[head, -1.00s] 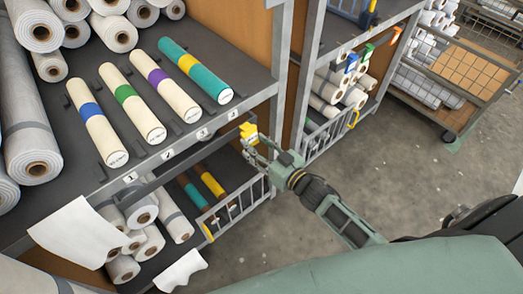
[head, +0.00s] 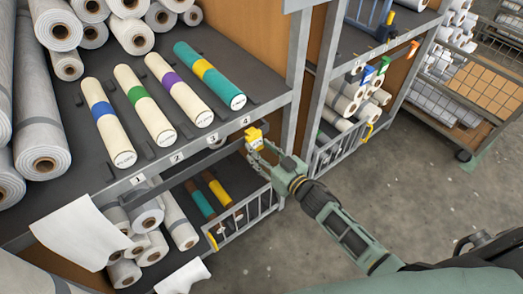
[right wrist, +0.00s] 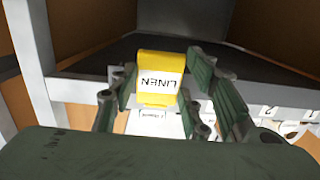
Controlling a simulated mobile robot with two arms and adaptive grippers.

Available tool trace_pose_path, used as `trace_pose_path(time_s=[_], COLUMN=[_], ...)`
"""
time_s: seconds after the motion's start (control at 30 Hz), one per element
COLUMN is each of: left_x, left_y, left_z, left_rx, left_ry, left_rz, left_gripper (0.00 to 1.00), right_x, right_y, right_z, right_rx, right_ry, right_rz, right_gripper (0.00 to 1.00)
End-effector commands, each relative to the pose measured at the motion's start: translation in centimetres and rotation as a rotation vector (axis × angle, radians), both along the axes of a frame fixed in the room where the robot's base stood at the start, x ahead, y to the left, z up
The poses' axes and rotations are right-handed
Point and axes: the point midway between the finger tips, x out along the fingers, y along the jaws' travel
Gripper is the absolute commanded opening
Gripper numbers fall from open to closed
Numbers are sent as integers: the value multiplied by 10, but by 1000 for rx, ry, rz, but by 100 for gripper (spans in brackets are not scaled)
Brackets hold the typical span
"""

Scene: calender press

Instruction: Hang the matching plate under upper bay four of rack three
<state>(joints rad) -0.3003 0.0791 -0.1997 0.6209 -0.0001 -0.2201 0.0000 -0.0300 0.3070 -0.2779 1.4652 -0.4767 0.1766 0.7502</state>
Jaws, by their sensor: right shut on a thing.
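My right gripper (head: 257,146) is shut on a yellow plate (head: 254,137), held at the front edge of the upper shelf, just right of and below the number 4 label (head: 246,121). In the right wrist view the yellow plate (right wrist: 160,72) sits between the fingers, its white label reading LINEN upside down. Whether the plate touches the shelf edge cannot be told. Above bay four lies a teal roll (head: 224,89) with a yellow band. My left gripper is not in view.
Cream rolls with blue (head: 102,109), green (head: 136,94) and purple (head: 168,78) bands lie in the other upper bays. Below is a lower shelf with a grey wire gate (head: 240,218). Another rack with coloured tags (head: 368,73) stands to the right. The floor (head: 420,170) is clear.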

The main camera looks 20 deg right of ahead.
Motion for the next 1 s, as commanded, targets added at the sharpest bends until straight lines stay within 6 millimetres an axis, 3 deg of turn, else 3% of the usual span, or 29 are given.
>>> trace_pose_path(time_s=[0.17, 0.2, 0.43, 0.77, 1.0], left_x=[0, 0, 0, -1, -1], left_y=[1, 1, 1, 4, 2], left_z=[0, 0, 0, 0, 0], left_rx=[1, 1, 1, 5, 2], left_ry=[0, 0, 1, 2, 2], left_rz=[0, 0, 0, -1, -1], left_gripper=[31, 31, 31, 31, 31], right_x=[0, 0, 0, -2, -32], right_y=[0, 0, 0, -1, -12], right_z=[0, 0, 0, 0, 1], right_rx=[0, 0, 0, 0, 0], right_ry=[-1, -1, 0, 1, 4], right_rz=[0, 0, 0, 0, 0], right_gripper=[5, 44, 64, 65, 65])
